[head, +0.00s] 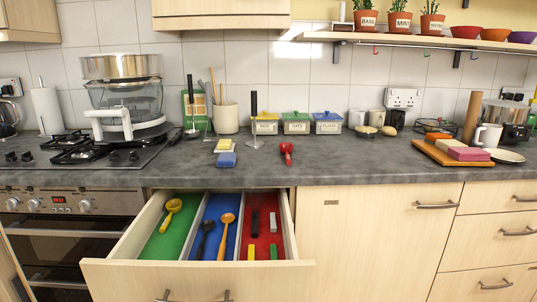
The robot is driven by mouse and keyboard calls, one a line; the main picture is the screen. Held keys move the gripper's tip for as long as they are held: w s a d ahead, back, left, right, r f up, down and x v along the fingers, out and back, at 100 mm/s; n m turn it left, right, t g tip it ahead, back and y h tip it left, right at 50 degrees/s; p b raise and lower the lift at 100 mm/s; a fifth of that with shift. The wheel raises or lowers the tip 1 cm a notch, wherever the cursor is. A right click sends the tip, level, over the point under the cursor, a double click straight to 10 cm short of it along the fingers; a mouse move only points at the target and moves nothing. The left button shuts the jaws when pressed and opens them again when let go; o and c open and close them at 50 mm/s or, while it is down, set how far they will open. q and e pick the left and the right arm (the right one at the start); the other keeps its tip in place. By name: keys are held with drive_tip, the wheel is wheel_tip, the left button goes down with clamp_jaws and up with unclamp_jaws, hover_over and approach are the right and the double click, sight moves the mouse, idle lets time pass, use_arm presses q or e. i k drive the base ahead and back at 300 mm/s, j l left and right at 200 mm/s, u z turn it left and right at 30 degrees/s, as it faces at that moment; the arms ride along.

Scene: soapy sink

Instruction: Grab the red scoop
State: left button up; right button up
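A small red scoop (286,150) lies on the grey countertop, near the middle of the head view. Its handle points toward the front edge. Nothing touches it. Neither of my grippers shows in the head view.
Below the scoop, an open drawer (128,272) has green, blue and red compartments holding utensils and small blocks.

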sight(286, 149)
drive_tip(key=l+u, duration=0.15)
drive_tip(key=u, duration=0.2)
drive_tip(key=i+l+u, duration=0.1)
drive_tip(key=u, duration=0.25)
drive_tip(key=l+u, duration=0.2)
drive_tip(key=u, duration=0.15)
drive_tip(key=k+l+u, duration=0.1)
drive_tip(key=l+u, duration=0.35)
drive_tip(key=l, duration=0.9)
drive_tip(key=k+l+u, duration=0.1)
drive_tip(key=l, duration=0.35)
